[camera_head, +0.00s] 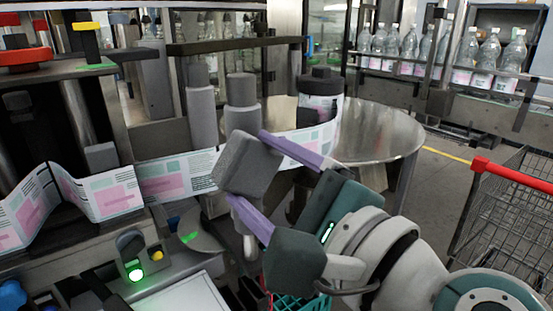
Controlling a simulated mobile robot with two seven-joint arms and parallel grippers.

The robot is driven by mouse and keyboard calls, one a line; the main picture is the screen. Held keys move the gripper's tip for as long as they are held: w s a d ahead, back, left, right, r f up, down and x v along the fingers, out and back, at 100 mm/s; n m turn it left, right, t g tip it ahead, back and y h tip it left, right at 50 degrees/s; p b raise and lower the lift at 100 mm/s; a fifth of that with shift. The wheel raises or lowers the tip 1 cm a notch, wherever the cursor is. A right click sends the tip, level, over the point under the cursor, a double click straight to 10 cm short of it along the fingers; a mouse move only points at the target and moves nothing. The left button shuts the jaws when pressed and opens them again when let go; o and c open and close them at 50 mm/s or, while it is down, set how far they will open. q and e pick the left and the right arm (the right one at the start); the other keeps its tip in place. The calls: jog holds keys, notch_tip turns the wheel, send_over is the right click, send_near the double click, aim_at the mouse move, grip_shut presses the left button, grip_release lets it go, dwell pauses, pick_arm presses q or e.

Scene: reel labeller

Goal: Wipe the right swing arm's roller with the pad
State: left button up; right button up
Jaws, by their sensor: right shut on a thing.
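My right gripper (248,170) comes in from the lower right. Its purple fingers are shut on a grey block-like pad (243,162), held tilted in front of the label web (170,175). Two upright grey rollers stand behind the web, a left one (202,110) and a right one (241,92). The right one is probably the right swing arm's roller; its lower part is hidden by the web and the pad. The pad overlaps the web in the picture; I cannot tell whether they touch. My left gripper is not in view.
A dark-capped reel (320,85) stands by a round metal table (385,135) right of the rollers. A dark horizontal bar (235,46) crosses above. A wire cart (510,200) with a red handle stands right.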

aim_at(284, 159)
jog(key=shift+s+a+r, duration=0.1)
jog(key=shift+a+r, duration=0.05)
jog(key=shift+r, duration=0.1)
jog(key=shift+w+d+f, duration=0.15)
jog(key=shift+w+d, duration=0.05)
jog(key=shift+d, duration=0.1)
jog(key=w+d, duration=0.1)
jog(key=w+d+b, duration=0.1)
jog(key=shift+d, duration=0.35)
jog(key=shift+w+d, duration=0.1)
jog(key=shift+s+a, duration=0.35)
jog(key=shift+a, duration=0.1)
jog(key=shift+s+a+p, duration=0.55)
jog(key=shift+s+a, duration=0.35)
jog(key=shift+a, duration=0.3)
jog(key=shift+s+d, duration=0.1)
jog(key=shift+v, duration=2.95)
